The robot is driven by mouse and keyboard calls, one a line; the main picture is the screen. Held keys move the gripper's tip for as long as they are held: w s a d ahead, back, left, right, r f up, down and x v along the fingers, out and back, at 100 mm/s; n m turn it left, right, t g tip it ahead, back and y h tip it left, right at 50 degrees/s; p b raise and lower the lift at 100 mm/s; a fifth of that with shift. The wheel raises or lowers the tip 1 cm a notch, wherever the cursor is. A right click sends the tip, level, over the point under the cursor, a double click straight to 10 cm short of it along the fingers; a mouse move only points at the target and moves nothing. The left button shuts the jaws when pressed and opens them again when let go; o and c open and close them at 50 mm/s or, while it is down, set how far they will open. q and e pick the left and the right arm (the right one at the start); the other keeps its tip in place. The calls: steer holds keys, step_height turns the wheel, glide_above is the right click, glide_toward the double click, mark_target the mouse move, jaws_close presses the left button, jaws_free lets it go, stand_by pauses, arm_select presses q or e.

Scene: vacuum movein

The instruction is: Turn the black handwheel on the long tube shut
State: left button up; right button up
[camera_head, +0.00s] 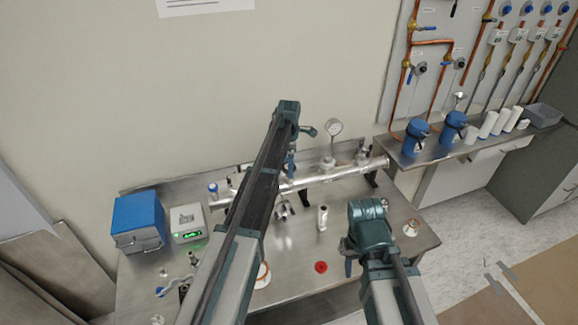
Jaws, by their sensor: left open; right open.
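The long tube (336,172) is a shiny metal pipe lying along the back of the bench, on dark supports. A small dark fitting (363,146) stands up on it near its right end; it may be the black handwheel, but it is too small to be sure. My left arm crosses in front of the tube and hides part of its left half. My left gripper (311,131) is open, shows small and appears above the tube in the picture. My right gripper (348,266) is open over the front right of the bench, apart from the tube. Its fingers are partly hidden.
A round gauge (334,128) stands up from the tube. A blue box (139,222) and a white device with a green display (187,222) stand at left. An upright metal cylinder (322,218), a red disc (321,267) and small fittings sit on the bench (310,285).

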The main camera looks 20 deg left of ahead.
arm_select(q)
steer(key=c, duration=1.4)
